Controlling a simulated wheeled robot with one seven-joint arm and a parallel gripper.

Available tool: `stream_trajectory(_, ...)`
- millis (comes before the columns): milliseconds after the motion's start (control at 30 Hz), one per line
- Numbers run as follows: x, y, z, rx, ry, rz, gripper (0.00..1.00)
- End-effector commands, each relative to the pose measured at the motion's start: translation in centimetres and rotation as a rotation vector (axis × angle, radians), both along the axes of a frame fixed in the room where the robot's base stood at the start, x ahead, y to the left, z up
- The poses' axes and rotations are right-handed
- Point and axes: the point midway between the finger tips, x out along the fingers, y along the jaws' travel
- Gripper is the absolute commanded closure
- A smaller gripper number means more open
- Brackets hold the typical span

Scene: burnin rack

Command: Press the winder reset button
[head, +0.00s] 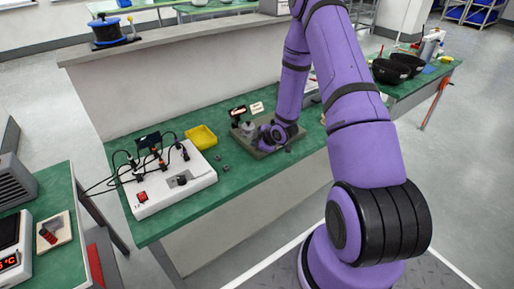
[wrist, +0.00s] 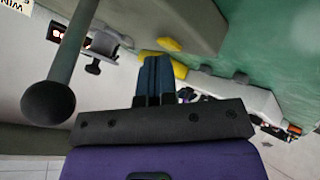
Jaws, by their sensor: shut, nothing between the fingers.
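The winder (head: 262,154) is a low grey unit on the green bench in the head view, with a dark display (head: 238,111) and a small label card (head: 257,107) behind it. My gripper (wrist: 157,62) has its blue fingers together and empty in the wrist view. In the head view the end of my arm is low over the winder and covers part of it; the fingertips are hard to make out there. The wrist view shows a lever with a dark ball knob (wrist: 48,101) left of the fingers and a card reading "WIN" (wrist: 17,4). I cannot pick out the reset button.
A yellow tray (head: 201,137) and a white box (head: 172,181) with a red switch and cables stand left of the winder. Small dark parts (head: 221,162) lie between them. Black bowls (head: 391,70) stand at the right. A low wall (head: 180,86) runs behind the bench.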

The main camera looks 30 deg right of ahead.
Motion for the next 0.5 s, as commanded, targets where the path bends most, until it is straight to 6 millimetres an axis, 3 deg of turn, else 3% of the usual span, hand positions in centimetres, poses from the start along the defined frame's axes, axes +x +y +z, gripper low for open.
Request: stream_trajectory(500,0.0,0.0,1.6,0.000,0.002,-0.001,1.00)
